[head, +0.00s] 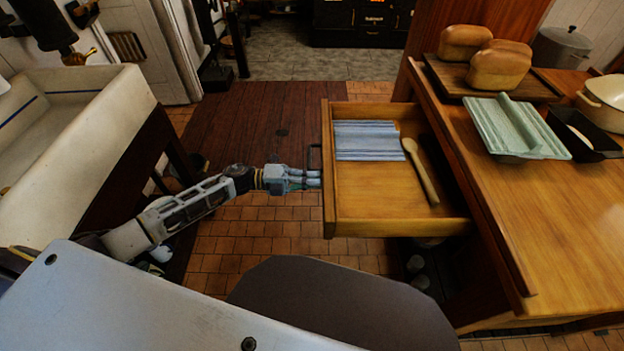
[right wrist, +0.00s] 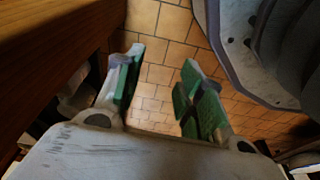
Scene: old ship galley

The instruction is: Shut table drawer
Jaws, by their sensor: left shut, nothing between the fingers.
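The table drawer (head: 385,205) is pulled out from the left side of the wooden table (head: 560,240) in the head view. It holds a folded blue-striped cloth (head: 366,141) and a wooden spoon (head: 421,172). A dark handle (head: 314,157) sits on its front face. My left gripper (head: 318,178) is shut and empty, its fingertips at the drawer's front face, just below the handle in the picture. I cannot tell whether they touch it. My right gripper (right wrist: 160,85) is open and empty in the right wrist view, above the tiled floor.
A white sink (head: 75,140) stands at the left. The floor between is clear.

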